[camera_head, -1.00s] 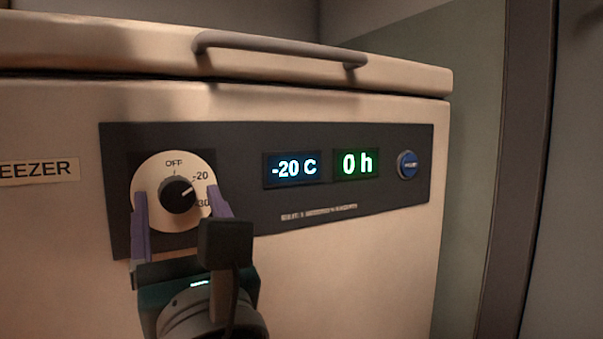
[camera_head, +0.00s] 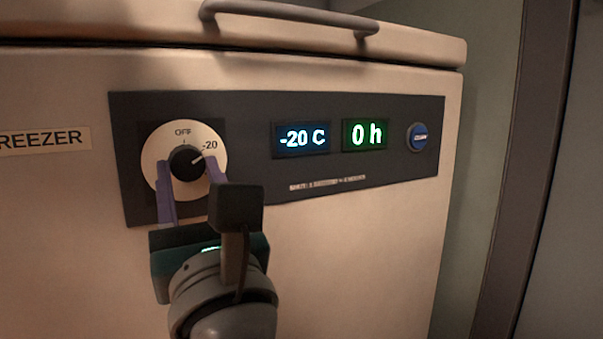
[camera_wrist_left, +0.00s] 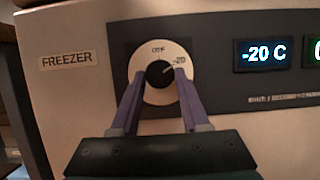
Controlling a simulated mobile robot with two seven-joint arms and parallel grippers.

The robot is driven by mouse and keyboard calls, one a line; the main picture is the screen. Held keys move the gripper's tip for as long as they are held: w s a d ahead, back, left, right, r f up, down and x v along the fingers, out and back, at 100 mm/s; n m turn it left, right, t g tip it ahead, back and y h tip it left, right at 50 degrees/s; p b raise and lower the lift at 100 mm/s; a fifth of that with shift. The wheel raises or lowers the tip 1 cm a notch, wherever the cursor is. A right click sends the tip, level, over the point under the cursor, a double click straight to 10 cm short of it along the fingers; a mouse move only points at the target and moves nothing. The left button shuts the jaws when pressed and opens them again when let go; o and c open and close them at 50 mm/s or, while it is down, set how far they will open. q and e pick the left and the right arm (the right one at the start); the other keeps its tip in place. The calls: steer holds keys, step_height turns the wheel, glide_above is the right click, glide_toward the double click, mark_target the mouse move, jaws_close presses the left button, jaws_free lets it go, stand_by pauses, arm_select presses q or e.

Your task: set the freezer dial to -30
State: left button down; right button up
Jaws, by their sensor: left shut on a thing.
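The freezer dial (camera_head: 187,162) is a black knob on a round cream plate marked OFF and -20. The wrist view also shows the fingers (camera_wrist_left: 160,82) reaching up to both sides of the knob (camera_wrist_left: 159,74). The lower right part of the plate is hidden behind a finger and the wrist camera. The blue display (camera_head: 302,139) reads -20 C. My right gripper is not in view.
The dial sits on a dark panel (camera_head: 250,185) on the cream freezer front. A lid handle (camera_head: 290,14) juts out above. The front below the panel is bare.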

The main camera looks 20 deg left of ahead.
arm_select(q)
steer(key=shift+m, duration=0.4)
stand_by(0.3)
steer(key=m+p, duration=0.1)
steer(key=m+t+h+p, duration=0.1)
steer(key=shift+s+a+r+m+h, duration=0.1)
steer(key=shift+r+m+h, duration=0.1)
steer(key=shift+m+h, duration=0.1)
steer(key=m+h+p, duration=0.1)
steer(key=m+p, duration=0.2)
steer(key=m+t+h+p, duration=0.1)
steer(key=m+h+p, duration=0.1)
steer(key=m, duration=0.1)
steer(key=m+t+h+p, duration=0.1)
steer(key=m+p, duration=0.2)
steer(key=shift+s+a+r+m+p, duration=0.15)
steer(key=shift+s+r+m+p, duration=0.15)
steer(key=shift+m, duration=0.1)
steer(key=m+h+p, duration=0.1)
steer(key=m+p, duration=0.1)
steer(key=shift+f+m+h, duration=0.1)
steer(key=shift+m+h, duration=0.2)
steer(key=shift+f+m+p, duration=0.1)
steer(key=shift+m+p, duration=0.2)
steer(key=shift+p, duration=0.3)
steer(key=shift+c, duration=2)
jaws_free()
